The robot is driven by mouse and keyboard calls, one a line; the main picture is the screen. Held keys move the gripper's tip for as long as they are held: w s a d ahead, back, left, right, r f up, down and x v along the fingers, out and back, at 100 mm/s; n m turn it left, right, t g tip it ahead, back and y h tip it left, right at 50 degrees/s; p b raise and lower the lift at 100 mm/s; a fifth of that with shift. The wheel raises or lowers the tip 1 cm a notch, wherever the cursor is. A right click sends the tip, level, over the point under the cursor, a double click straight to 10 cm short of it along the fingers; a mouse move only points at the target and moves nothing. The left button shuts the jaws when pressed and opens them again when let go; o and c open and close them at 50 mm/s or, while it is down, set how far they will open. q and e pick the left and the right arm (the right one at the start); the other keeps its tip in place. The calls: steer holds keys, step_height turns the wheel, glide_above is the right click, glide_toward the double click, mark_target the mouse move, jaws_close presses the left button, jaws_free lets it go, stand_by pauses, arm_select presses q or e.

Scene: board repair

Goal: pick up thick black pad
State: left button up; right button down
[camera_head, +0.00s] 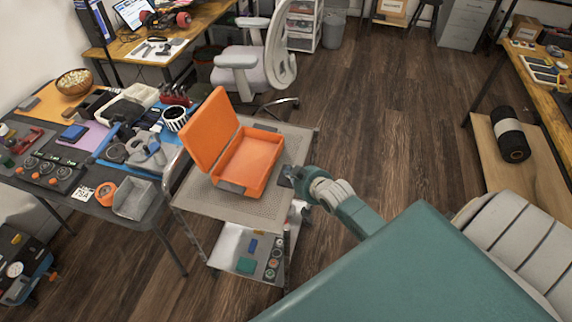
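A small dark flat piece (285,182), which may be the thick black pad, is at the right edge of the grey cart top (240,207). My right gripper (291,175) is right beside it, with its fingers pointing left toward the cart. The fingers are small and dark against the piece. I cannot tell whether they touch it or are shut on it. Another dark flat piece (265,127) lies behind the open orange case (251,160), partly hidden. My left gripper is not in view.
The orange case stands open and empty on the cart, lid up at left. The cart's lower shelf (229,246) holds small parts. A cluttered workbench (60,207) stands left of the cart. An office chair (245,75) is behind.

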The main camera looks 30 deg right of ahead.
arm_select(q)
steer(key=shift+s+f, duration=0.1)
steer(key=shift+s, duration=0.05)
arm_select(e)
steer(key=shift+s+f, duration=0.5)
steer(key=shift+f, duration=0.2)
steer(key=shift+r, duration=0.15)
steer(key=shift+w+r+g+p, duration=0.1)
steer(key=shift+r+g+p, duration=0.2)
steer(key=shift+r+p, duration=0.5)
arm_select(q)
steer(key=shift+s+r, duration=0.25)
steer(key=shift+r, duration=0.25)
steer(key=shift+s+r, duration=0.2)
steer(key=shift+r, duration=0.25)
arm_select(e)
steer(key=shift+d+f, duration=0.1)
steer(key=shift+f, duration=0.05)
